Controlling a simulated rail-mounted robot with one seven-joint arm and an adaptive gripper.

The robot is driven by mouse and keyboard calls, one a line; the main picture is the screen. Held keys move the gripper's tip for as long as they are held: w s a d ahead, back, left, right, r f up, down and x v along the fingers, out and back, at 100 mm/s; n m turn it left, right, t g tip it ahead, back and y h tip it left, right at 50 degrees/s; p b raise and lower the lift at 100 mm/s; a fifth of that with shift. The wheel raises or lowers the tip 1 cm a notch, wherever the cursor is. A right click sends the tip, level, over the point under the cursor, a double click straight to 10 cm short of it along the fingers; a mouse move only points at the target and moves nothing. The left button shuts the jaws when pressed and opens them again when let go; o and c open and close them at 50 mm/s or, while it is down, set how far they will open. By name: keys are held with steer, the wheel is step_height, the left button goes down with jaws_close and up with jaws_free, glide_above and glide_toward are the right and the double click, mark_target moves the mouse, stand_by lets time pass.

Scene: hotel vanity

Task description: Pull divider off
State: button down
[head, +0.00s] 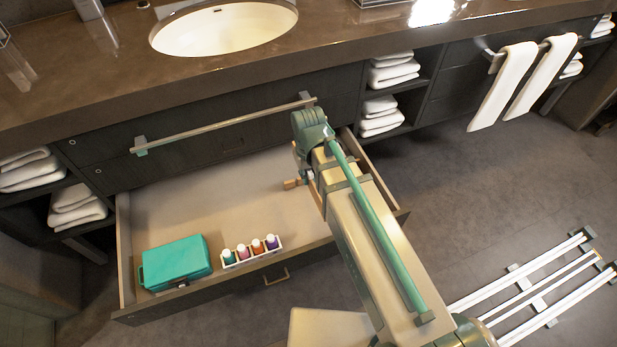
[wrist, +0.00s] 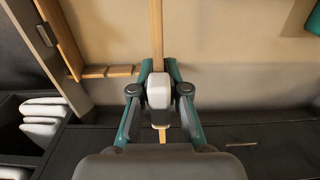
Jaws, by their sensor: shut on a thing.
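The divider is a narrow, light wooden strip (wrist: 156,35) in the wrist view, running from the top edge down between my fingers. My gripper (wrist: 159,72) is shut on it, with one teal finger on each side. A pale grey block sits between the fingers in front of the strip, hiding part of it. The strip's lower end shows below that block. In the head view my arm covers most of the gripper, and a short wooden piece (head: 292,184) shows at its left. The open drawer (head: 200,195) lies beneath. I cannot tell whether the divider touches its floor.
A teal case (head: 175,262) and a white rack of several small bottles (head: 250,252) stand at the drawer's front left. The counter (head: 110,85) overhangs behind. The drawer's middle is bare.

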steer(key=shift+r+p, duration=3.35)
steer(key=shift+r, duration=0.7)
step_height(320, 180, up, 11)
steer(key=p, duration=0.9)
steer(key=shift+r, duration=0.15)
